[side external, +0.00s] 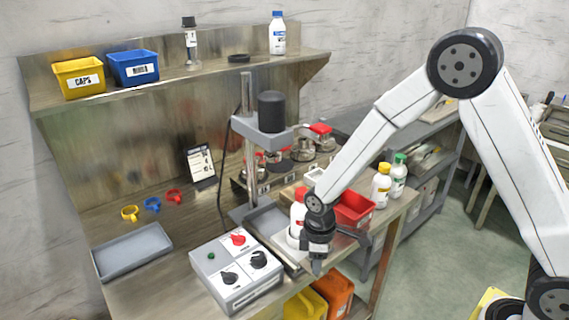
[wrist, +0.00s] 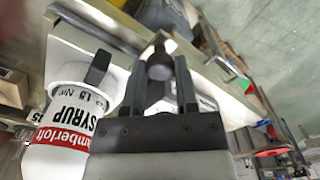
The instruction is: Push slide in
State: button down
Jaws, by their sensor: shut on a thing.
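The slide (side external: 285,252) is a metal plate at the front of the bench, below the capping press (side external: 270,120). A white bottle with a red cap (side external: 298,218) stands over it; in the wrist view the bottle's "SYRUP" label (wrist: 70,125) shows left of my fingers. My gripper (side external: 317,270) points down at the front end of the slide. In the wrist view my gripper (wrist: 160,75) is shut on a dark round knob (wrist: 160,66), which looks like the slide's handle. In the side view the knob is hidden by my gripper.
A control box (side external: 236,272) with dials stands left of the slide. A red bin (side external: 353,208) and white bottles (side external: 381,186) stand to the right. Yellow and orange bins (side external: 333,290) sit below the bench front. A grey tray (side external: 132,252) lies at the left.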

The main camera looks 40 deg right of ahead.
aim_at(283, 244)
jog(key=shift+w, duration=0.1)
jog(key=shift+w, duration=5.9)
jog(key=c, duration=0.6)
grip_release()
jog(key=shift+w, duration=0.1)
jog(key=shift+o, duration=1.1)
notch_tip(283, 244, up, 8)
